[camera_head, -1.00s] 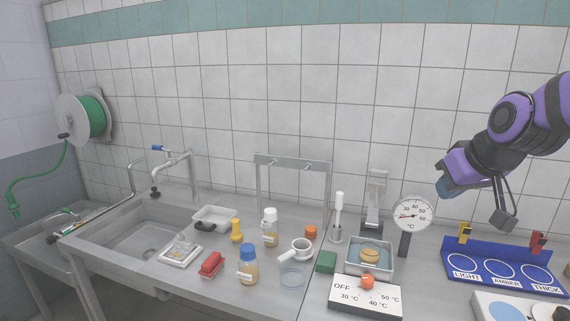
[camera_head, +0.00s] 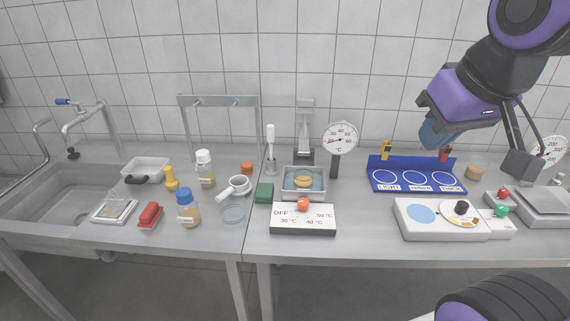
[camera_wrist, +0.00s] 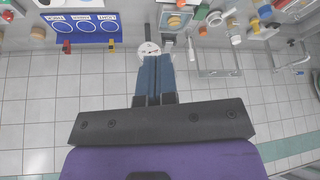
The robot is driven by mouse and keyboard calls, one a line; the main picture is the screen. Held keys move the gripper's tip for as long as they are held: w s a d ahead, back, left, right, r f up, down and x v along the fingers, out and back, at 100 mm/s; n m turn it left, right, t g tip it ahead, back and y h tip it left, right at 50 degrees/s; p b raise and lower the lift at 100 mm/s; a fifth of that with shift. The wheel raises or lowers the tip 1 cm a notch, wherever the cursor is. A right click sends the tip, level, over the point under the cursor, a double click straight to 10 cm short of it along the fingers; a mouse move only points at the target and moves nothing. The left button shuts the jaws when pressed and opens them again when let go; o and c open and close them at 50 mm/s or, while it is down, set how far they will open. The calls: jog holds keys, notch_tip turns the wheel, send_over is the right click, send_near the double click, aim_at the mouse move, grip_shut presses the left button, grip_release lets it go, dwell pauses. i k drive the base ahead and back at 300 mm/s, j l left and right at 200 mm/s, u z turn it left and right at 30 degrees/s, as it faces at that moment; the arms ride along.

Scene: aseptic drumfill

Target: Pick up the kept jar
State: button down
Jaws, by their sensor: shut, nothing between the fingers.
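I cannot tell which jar is the kept one. A blue-capped jar (camera_head: 188,208) and a white-capped jar (camera_head: 206,169), both with amber contents, stand upright on the left part of the counter. A small jar with a tan top (camera_head: 303,182) sits in the water bath (camera_head: 288,192). A small tan jar (camera_head: 474,172) stands right of the blue rack. My gripper (camera_head: 436,133) is raised over the blue rack, far from the left jars. Its blue fingers (camera_wrist: 155,80) are together and empty in the wrist view.
The blue rack (camera_head: 376,178) reads LIGHT, AMBER, THICK and its circles are empty. A dial thermometer (camera_head: 340,140) stands left of it. A white device (camera_head: 415,225) lies in front.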

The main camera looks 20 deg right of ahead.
aim_at(304, 175)
jog(key=i+j+z, duration=0.4)
jog(key=j, duration=0.3)
jog(key=i+j+z, duration=0.2)
jog(key=j, duration=0.15)
